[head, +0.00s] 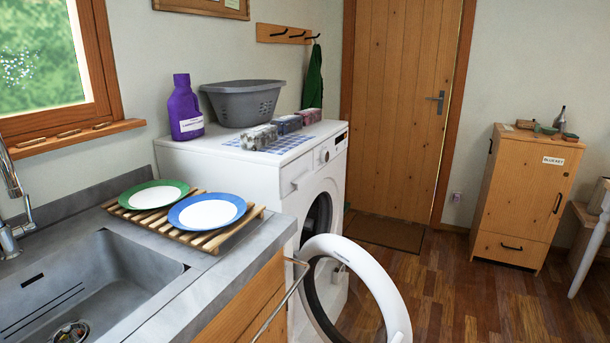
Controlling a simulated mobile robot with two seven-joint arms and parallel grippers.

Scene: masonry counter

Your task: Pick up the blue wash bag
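Three small box-like bags stand in a row on a blue-and-white checked cloth (292,143) on top of the white washing machine (226,166). The middle one, dark bluish (287,124), looks most like the blue wash bag. A grey patterned one (258,137) stands nearer to the left, and a pinkish-grey one (308,116) stands behind to the right. They are small in view, so their colours are hard to tell. Neither of my grippers is in view.
The washer's round door (388,290) hangs open into the floor space. A grey basket (243,102) and purple bottle (187,108) stand behind the bags. Plates on a wooden rack (258,212) sit beside the sink (108,262).

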